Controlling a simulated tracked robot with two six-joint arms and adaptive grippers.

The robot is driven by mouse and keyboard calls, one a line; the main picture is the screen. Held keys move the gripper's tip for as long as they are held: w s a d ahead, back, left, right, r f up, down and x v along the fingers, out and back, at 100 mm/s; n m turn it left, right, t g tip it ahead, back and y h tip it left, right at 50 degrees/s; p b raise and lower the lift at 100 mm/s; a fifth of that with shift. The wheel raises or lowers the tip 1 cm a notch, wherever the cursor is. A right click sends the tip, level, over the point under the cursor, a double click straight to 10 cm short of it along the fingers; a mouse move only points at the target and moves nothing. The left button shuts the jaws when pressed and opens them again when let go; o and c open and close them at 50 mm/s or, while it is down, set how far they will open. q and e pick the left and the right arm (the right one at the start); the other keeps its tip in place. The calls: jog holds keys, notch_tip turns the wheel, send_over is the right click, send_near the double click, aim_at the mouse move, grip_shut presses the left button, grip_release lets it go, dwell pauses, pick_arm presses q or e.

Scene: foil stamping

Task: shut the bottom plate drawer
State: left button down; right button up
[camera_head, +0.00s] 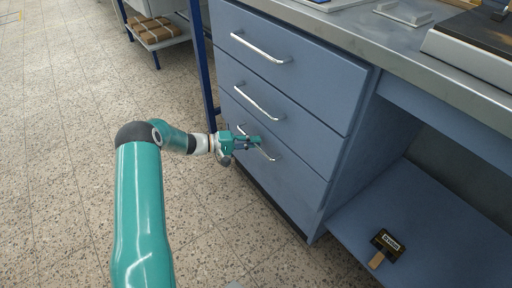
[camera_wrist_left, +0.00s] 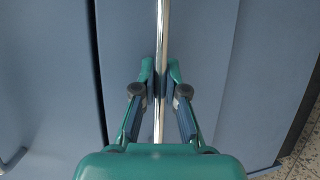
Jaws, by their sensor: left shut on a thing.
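The bottom drawer (camera_head: 285,185) is the lowest of three blue drawer fronts in the cabinet. It looks nearly flush in the head view; I cannot tell if a small gap stands open. Its bright bar handle (camera_head: 266,154) is partly hidden by my left gripper (camera_head: 256,142). In the left wrist view the handle (camera_wrist_left: 163,30) runs between the two fingers of my left gripper (camera_wrist_left: 161,76), which is shut on it. The drawer front (camera_wrist_left: 210,55) fills the background there, with a dark seam along its left edge. My right gripper is not in view.
The middle drawer handle (camera_head: 258,104) and top drawer handle (camera_head: 260,48) are above. A metal worktop (camera_head: 375,42) overhangs the drawers. Speckled floor (camera_head: 70,130) at left is clear.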

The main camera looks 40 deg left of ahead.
pick_arm(q)
jog(key=shift+w, duration=0.1)
jog(key=c, duration=1.2)
grip_release()
jog(key=shift+w, duration=0.15)
jog(key=v, duration=1.2)
jog(key=shift+f, duration=0.15)
